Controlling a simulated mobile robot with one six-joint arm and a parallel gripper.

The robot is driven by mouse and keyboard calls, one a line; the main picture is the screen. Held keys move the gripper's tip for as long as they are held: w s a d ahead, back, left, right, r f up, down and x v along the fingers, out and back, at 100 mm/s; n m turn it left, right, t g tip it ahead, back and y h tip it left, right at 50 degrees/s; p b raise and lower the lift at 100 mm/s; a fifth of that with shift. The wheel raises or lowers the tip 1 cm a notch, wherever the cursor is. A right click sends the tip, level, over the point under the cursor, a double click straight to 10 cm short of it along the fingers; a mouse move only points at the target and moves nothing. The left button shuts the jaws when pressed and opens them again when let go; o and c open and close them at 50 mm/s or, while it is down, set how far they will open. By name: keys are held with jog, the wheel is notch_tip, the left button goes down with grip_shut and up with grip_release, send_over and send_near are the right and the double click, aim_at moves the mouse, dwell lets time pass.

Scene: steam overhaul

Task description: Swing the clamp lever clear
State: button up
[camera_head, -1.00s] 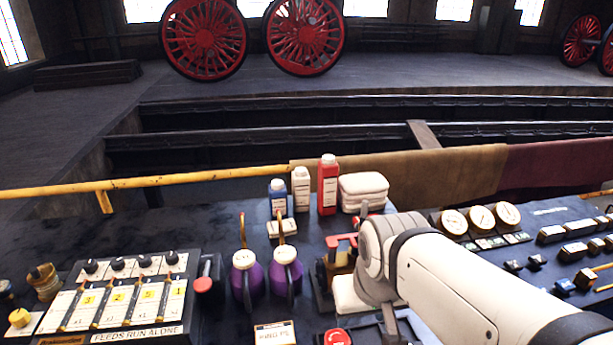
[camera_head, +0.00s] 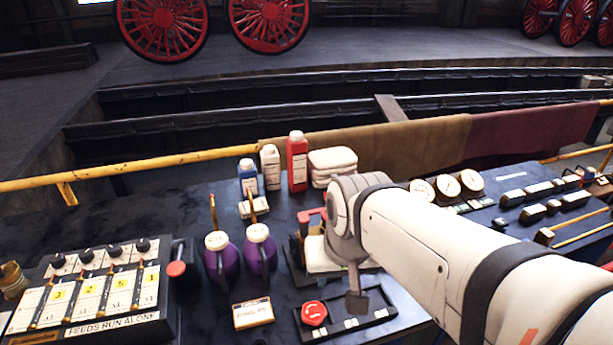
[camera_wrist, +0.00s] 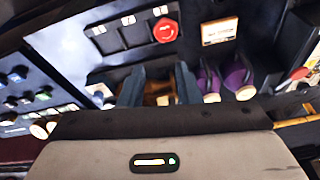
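In the head view, a red handle (camera_head: 311,215), which looks like the clamp lever, sits above a brown and brass block (camera_head: 297,248) just left of my arm's end. My arm hides part of both. My gripper (camera_wrist: 160,75) shows in the wrist view with its two dark fingers apart. Brown and brass parts show in the gap between the fingers. I cannot tell whether the fingers touch them. The red handle is not clear in the wrist view.
Two purple oil cans (camera_head: 222,258) stand left of the block. A red stop button (camera_head: 314,313) is in front of it. Bottles (camera_head: 297,162) and folded white cloths (camera_head: 332,163) stand behind. A lever panel (camera_head: 90,290) is at left; gauges (camera_head: 446,188) are at right.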

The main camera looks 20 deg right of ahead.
jog(key=w+m, duration=0.1)
jog(key=m, duration=0.2)
jog(key=w+d+r+m, duration=0.1)
jog(key=w+m, duration=0.1)
jog(key=m, duration=0.1)
jog(key=w+d+r+m, duration=0.1)
jog(key=w+m, duration=0.1)
jog(key=shift+w+d+r+m, duration=0.15)
jog(key=shift+m, duration=0.25)
jog(key=c, duration=0.6)
jog(key=w+m, duration=0.1)
jog(key=m, duration=0.1)
jog(key=w+d+r+m, duration=0.1)
jog(key=m, duration=0.1)
jog(key=w+d+m, duration=0.1)
jog(key=w+m, duration=0.1)
jog(key=shift+d+r+m, duration=0.15)
jog(key=shift+d+m, duration=0.1)
jog(key=shift+m, duration=0.15)
grip_shut()
jog(key=w+d+r+m+t, duration=0.1)
jog(key=w+d+m, duration=0.7)
jog(key=m, duration=0.8)
jog(key=shift+w+d+r+m+y, duration=0.3)
jog(key=shift+w+d+r+y, duration=0.05)
jog(key=shift+w+r+y, duration=0.05)
